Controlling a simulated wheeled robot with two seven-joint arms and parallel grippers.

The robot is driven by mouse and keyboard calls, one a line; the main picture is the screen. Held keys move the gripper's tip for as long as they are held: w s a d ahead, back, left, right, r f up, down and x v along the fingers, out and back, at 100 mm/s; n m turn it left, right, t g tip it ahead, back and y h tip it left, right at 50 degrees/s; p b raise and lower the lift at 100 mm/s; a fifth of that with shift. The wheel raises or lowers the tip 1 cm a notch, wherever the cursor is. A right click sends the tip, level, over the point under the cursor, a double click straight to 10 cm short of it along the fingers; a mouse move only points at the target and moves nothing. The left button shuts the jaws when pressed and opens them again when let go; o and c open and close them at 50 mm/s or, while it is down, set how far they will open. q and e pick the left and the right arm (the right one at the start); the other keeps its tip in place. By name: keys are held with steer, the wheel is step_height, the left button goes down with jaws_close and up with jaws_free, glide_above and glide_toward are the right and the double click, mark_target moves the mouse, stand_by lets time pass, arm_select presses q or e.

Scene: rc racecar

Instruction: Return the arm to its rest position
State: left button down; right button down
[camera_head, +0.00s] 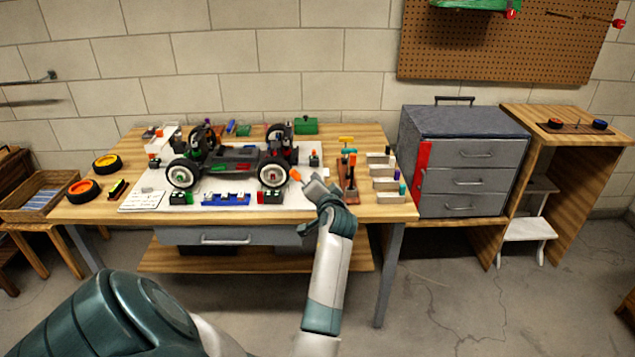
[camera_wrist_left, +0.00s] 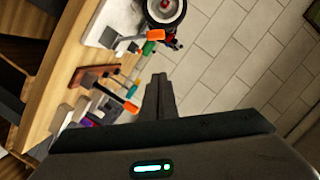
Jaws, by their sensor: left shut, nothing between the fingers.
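My left arm (camera_head: 328,270) reaches from the lower left over the front of the wooden workbench (camera_head: 385,212). My left gripper (camera_head: 308,179) is near the bench's right half, between the RC car and the tool rack. In the left wrist view its fingers (camera_wrist_left: 159,92) are together with nothing visible between them. The RC car (camera_head: 232,160) stands on a white mat, left of the gripper. A small orange-tipped item (camera_head: 295,174) shows right by the gripper; I cannot tell from the head view whether they touch. My right gripper is not in view.
A tool rack (camera_head: 347,178) with upright drivers stands just right of my gripper, with small bins (camera_head: 385,184) beyond it. A grey drawer cabinet (camera_head: 465,165) stands right of the bench. Two yellow- and orange-rimmed tyres (camera_head: 84,190) lie at the left. Floor in front is clear.

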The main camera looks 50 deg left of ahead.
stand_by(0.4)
arm_select(q)
steer(key=w+d+f+m+t+h, duration=0.2)
steer(key=d+f+h, duration=0.1)
steer(key=d+f, duration=0.5)
steer(key=w+d+f+m+t+h, duration=0.15)
steer(key=d+f, duration=0.35)
steer(key=f, duration=0.5)
steer(key=s+d+f+m+h, duration=0.1)
steer(key=s+d+f+h, duration=0.2)
steer(key=d+f, duration=0.4)
steer(key=s+d+f+m+h, duration=0.1)
steer(key=s+d+f+h, duration=0.1)
steer(key=d+f, duration=0.5)
steer(key=s+d+f+g+h, duration=0.1)
steer(key=s+d+f+h, duration=0.1)
steer(key=s+d+f, duration=0.4)
steer(key=s+d+f+g+h, duration=0.2)
steer(key=s+d+f, duration=0.4)
steer(key=s+f, duration=0.4)
steer(key=s+d+f+g+h, duration=0.1)
steer(key=s+d+f, duration=0.6)
steer(key=s, duration=0.9)
steer(key=shift+f+n+h, duration=0.45)
steer(key=shift+f+h, duration=0.2)
steer(key=shift+f, duration=0.3)
